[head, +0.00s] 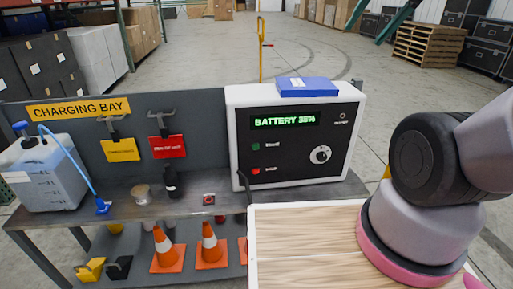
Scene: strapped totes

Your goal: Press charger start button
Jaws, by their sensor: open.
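The charger (337,150) is a white-framed box with a black front panel, standing upright on the bench. Its lit green display (285,121) reads "BATTERY 35%". The green button (255,147), with a blurred label that looks like START, is on the panel's left side below the display. A red button (256,171) sits under it, its label too blurred to be sure of. A round dial (320,155) is to the right. Nothing covers the green button. My arm's links fill the right side of the view, apart from the charger; my gripper is not in view.
A blue book-like item (306,87) lies on the charger. On the grey bench (130,197) are a jug of liquid (45,172), a dark bottle (171,182) and a small red-topped box (208,199). Orange cones (210,245) stand on the shelf below. Open floor lies behind.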

